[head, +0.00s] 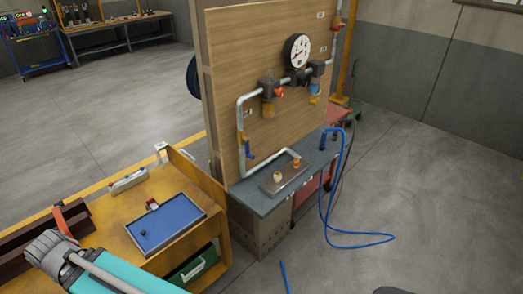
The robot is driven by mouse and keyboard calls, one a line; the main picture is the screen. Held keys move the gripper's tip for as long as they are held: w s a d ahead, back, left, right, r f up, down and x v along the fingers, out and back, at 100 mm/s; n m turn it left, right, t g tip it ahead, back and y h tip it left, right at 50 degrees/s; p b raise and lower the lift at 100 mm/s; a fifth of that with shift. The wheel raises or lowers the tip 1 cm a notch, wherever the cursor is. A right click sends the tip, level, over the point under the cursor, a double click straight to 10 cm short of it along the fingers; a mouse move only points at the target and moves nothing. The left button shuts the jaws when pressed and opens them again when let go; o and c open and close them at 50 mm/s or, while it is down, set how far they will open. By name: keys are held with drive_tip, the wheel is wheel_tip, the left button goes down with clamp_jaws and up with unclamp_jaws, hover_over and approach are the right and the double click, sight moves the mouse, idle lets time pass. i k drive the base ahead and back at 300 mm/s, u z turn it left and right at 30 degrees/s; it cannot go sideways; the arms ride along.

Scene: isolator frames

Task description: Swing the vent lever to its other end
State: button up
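A wooden panel (238,55) carries a grey pipe run (241,117) with several fittings. A small blue lever (249,151) sits low on the left vertical pipe and slants down to the right. A red-orange knob or handle (279,92) is on the left upper fitting. The tags are too small to read, so I cannot tell which part is the vent lever. My arm (95,272) enters at the bottom left, well apart from the panel. My gripper's fingers do not show.
A grey bench top (255,196) stands below the panel. A round gauge (298,51) is above the pipe. A yellow cart (112,218) with a blue tray (166,222) stands at left. A blue hose (329,205) loops onto the floor, where the right side is otherwise largely clear.

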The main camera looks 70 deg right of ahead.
sight(246, 139)
drive_tip(key=z, duration=2.15)
drive_tip(key=k, duration=0.9)
drive_tip(key=i, duration=0.6)
